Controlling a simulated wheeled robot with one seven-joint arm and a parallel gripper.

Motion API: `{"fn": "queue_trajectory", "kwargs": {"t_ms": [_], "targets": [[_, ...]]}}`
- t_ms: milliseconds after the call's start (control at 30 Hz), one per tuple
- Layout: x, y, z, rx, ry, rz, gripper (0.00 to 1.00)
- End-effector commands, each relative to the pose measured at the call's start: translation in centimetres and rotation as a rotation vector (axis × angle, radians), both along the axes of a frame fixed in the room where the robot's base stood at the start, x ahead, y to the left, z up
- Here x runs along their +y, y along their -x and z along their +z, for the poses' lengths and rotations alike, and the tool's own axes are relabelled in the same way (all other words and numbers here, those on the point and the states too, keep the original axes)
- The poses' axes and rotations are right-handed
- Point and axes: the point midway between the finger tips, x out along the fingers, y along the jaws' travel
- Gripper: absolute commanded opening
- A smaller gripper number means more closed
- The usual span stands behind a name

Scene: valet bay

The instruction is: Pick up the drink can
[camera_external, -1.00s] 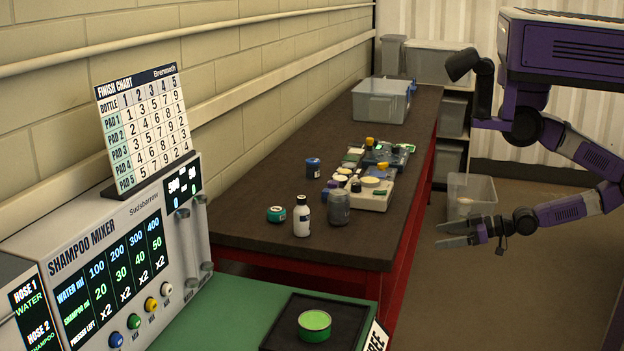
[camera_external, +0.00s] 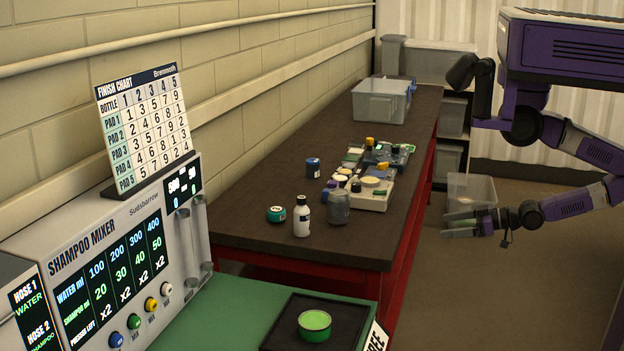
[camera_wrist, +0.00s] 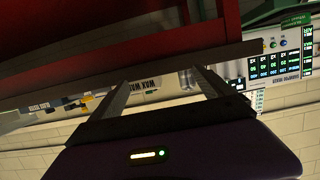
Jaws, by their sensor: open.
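A grey, can-shaped cylinder (camera_external: 339,208), the likeliest drink can, stands upright near the front edge of the dark bench top, right of a white bottle (camera_external: 302,217). In the wrist view a silvery cylinder (camera_wrist: 187,80) shows beside one finger; I cannot be sure it is the same thing. My gripper (camera_external: 445,225) is open and empty, out over the floor to the right of the bench. It is clear of the bench and apart from the can. Its two spread fingers also show in the wrist view (camera_wrist: 158,77).
The bench (camera_external: 290,115) has a red frame. A teal tin (camera_external: 276,214), a blue jar (camera_external: 313,168) and a cluttered pale tray (camera_external: 372,198) stand near the can. A clear bin (camera_external: 381,105) is farther back. The shampoo mixer (camera_external: 110,260) stands at left.

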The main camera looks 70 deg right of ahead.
Motion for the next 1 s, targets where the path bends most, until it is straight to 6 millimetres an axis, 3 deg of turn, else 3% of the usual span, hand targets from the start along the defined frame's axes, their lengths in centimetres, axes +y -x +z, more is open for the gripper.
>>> {"fn": "queue_trajectory", "kwargs": {"t_ms": [467,533,800,1000], "targets": [[0.0,0.0,0.0,0.000,0.000,0.000,0.91],[0.0,0.0,0.0,0.000,0.000,0.000,0.85],[0.0,-0.1,0.1,0.000,0.000,0.001,0.85],[1.5,-2.4,1.1,0.027,-0.010,0.073,0.85]]}}
